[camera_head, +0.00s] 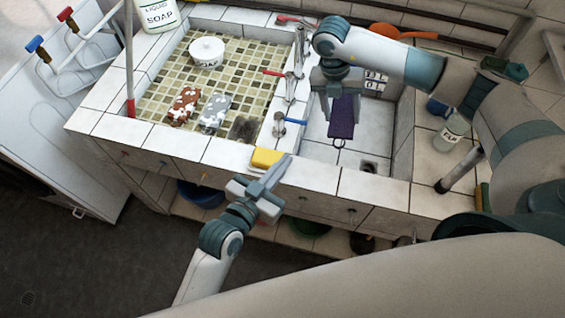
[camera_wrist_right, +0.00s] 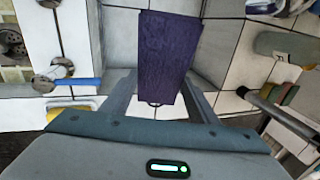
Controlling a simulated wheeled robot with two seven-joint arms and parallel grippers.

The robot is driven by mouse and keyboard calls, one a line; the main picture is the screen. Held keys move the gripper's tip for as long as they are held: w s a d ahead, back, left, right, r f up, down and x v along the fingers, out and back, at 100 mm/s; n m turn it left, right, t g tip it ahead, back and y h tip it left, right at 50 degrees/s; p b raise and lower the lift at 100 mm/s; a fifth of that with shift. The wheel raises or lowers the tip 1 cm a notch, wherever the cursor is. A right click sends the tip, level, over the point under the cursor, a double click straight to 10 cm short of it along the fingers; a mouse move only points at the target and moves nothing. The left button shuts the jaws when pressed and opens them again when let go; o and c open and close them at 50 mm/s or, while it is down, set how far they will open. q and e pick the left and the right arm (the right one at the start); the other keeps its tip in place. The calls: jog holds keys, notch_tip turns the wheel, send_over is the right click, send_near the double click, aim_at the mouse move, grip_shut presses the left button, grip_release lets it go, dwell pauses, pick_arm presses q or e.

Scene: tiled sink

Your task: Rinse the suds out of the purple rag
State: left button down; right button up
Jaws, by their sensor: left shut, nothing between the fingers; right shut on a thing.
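The purple rag (camera_head: 342,117) hangs from my right gripper (camera_head: 333,92) over the white-tiled right basin (camera_head: 322,148). A small loop shows at its lower end. In the right wrist view the purple rag (camera_wrist_right: 167,58) is plain dark purple, with no white suds visible on the side that shows. My right gripper (camera_wrist_right: 163,85) is shut on it. My left gripper (camera_head: 276,172) is shut and empty at the sink's front edge, close to a yellow sponge (camera_head: 266,157). Taps with a blue handle (camera_head: 292,121) and a red handle (camera_head: 273,73) stand on the divider. No running water is discernible.
The mosaic left basin (camera_head: 170,83) holds a brown rag (camera_head: 184,105) and a grey rag (camera_head: 215,109), both with white patches, and a round white container (camera_head: 207,52). A soap bottle (camera_head: 158,14) stands at the back left. A jar (camera_head: 451,134) stands on the right counter.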

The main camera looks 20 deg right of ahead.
dwell(0.4)
jog(key=shift+s+a+r+p, duration=0.25)
jog(key=shift+a+r+p, duration=0.45)
jog(key=shift+a+r, duration=0.05)
jog(key=a+r+p, duration=0.1)
jog(key=s+a+r+p, duration=0.1)
jog(key=a, duration=0.1)
jog(key=shift+s+a+r, duration=0.1)
jog(key=shift+a+r, duration=0.05)
jog(key=shift+r, duration=0.1)
dwell(1.0)
